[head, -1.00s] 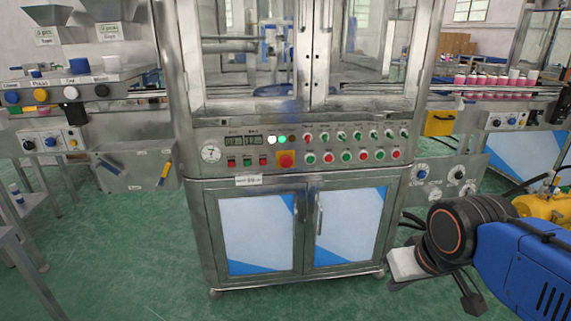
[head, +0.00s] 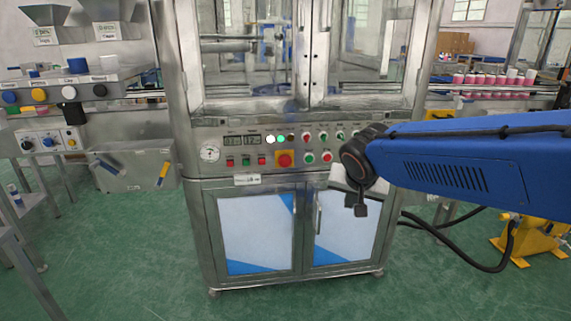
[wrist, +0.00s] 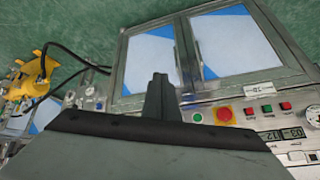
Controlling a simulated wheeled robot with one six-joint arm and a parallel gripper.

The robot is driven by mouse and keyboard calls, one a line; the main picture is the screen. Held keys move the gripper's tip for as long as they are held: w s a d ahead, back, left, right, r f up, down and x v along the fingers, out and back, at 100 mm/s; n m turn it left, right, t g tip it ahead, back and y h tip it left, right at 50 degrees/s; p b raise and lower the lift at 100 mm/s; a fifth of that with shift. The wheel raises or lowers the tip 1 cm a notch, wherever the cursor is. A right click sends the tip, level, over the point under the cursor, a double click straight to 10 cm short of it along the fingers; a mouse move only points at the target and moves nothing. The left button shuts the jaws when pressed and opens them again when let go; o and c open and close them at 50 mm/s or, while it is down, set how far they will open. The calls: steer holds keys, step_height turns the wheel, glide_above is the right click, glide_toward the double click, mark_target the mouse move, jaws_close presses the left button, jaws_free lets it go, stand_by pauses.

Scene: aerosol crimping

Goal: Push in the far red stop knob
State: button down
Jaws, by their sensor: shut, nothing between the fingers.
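A large red stop knob (head: 285,159) sits on a yellow square plate in the steel machine's front control panel. In the wrist view the red knob (wrist: 225,114) appears right of my gripper, with the panel upside down. My gripper (head: 357,209) is in front of the right cabinet door, to the right of and lower than the knob in the head view. In the wrist view my gripper's dark fingers (wrist: 159,82) are together, with nothing between them, and look apart from the knob. My arm hides the right part of the panel's button rows.
Small green and red buttons (head: 247,160) and a display (head: 243,140) flank the knob on the left; more round buttons (head: 326,156) are on its right. Cabinet doors (head: 255,232) lie below. A yellow machine (head: 540,240) with a black hose stands at right. Green floor in front is clear.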

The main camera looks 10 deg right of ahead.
mark_target(287, 163)
steer(key=w+a+f+m+t+y, duration=0.1)
steer(key=w+a+m+t, duration=0.1)
steer(key=w+a, duration=1.1)
steer(key=w+m, duration=0.1)
steer(key=w, duration=0.3)
steer(key=shift+a+f, duration=0.15)
steer(key=shift+f, duration=0.05)
steer(key=shift+w, duration=5.2)
steer(key=shift+s, duration=0.8)
